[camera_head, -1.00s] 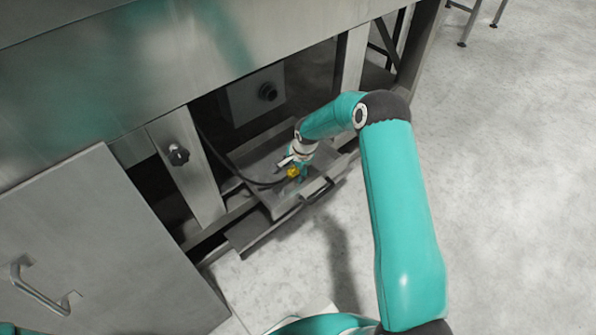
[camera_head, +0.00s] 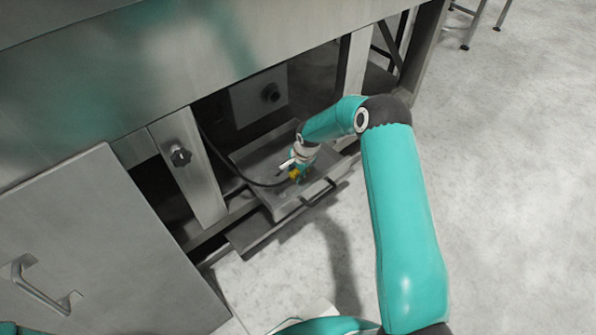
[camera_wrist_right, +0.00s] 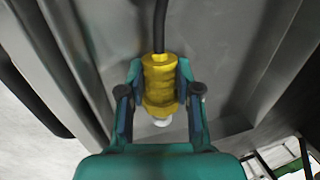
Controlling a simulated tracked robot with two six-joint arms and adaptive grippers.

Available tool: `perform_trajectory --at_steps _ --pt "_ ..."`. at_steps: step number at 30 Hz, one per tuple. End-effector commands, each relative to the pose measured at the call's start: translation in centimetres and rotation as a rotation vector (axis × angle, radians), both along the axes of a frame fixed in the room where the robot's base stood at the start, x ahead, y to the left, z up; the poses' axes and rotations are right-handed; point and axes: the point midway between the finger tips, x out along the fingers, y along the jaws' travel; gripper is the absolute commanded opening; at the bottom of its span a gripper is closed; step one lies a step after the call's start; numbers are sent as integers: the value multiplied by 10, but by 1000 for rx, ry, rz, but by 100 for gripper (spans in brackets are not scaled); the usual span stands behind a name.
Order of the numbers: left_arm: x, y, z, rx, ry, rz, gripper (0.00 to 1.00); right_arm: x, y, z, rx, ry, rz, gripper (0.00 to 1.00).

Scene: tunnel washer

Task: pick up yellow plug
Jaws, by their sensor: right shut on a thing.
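The yellow plug (camera_wrist_right: 159,82) is at the end of a black cable, with a pale tip at its lower end in the right wrist view. My right gripper (camera_wrist_right: 160,88) is shut on it, with one finger on each side of its ribbed body. In the head view the yellow plug (camera_head: 294,174) shows as a small spot at the end of my right arm, above the metal tray. My right gripper (camera_head: 297,172) is small there and partly hidden by the wrist. My left gripper is not in view.
The metal tray (camera_head: 262,160) sits in the opening under the machine, with a dark handle (camera_head: 319,193) at its front. The black cable (camera_head: 225,162) runs back into the opening. A knob (camera_head: 180,156) is on the post to the left. Open floor lies to the right.

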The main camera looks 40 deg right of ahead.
Motion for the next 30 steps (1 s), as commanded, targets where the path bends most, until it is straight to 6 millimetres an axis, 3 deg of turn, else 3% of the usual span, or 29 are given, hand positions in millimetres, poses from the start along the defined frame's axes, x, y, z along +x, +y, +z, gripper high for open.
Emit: perform_trajectory --at_steps 5,10,21,30 --pt "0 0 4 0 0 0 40 1 0 12 -1 -2 1 0" --pt "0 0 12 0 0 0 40 1 0 37 -1 -4 1 0" --pt "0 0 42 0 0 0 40 1 0 137 0 -5 0 0" --pt "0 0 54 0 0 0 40 1 0 190 -1 -3 1 0"
